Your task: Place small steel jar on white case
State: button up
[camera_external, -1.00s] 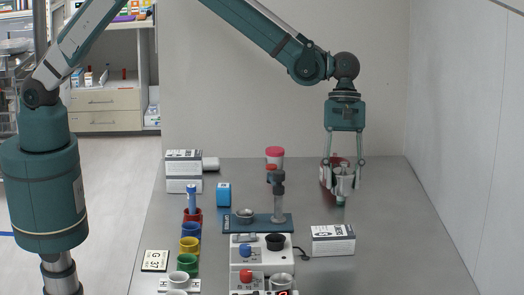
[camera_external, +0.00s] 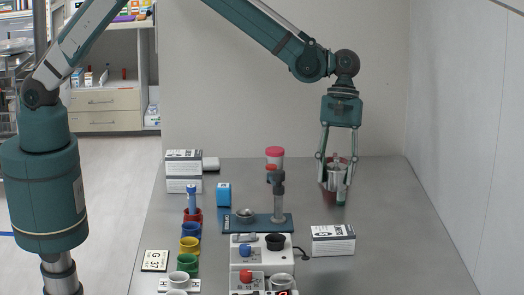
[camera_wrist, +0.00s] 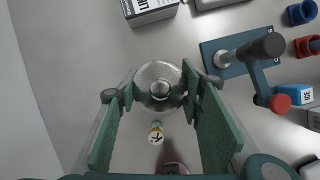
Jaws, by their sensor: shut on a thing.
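The small steel jar (camera_external: 334,176) is a shiny round metal vessel at the back right of the table. In the wrist view the jar (camera_wrist: 159,84) lies between the two green finger pads, at their tips. My gripper (camera_external: 339,180) points down and is shut on the jar. I cannot tell how far the jar is above the table. A white housing (camera_external: 280,251) with a blue knob and a black cup stands front centre, left of and nearer than my gripper. It may be the white case, but I cannot be sure.
A printed carton (camera_external: 333,239) stands right of the housing. A blue stand (camera_external: 258,223) with a grey post is between housing and gripper. In the wrist view a small labelled vial (camera_wrist: 156,132) is near the jar. The right table is clear.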

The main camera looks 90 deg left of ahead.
jog(key=s+a+r+m+t+y+b, duration=0.1)
jog(key=s+a+m+y, duration=0.7)
jog(key=s+a+m, duration=2.7)
jog(key=shift+s+a+r+m+t+y+b, duration=0.35)
jog(key=shift+s+a+r+t, duration=0.4)
jog(key=shift+a+r, duration=0.4)
jog(key=shift+f, duration=0.1)
jog(key=shift+f+b, duration=0.55)
jog(key=shift+f, duration=2.4)
jog(key=shift+f, duration=0.1)
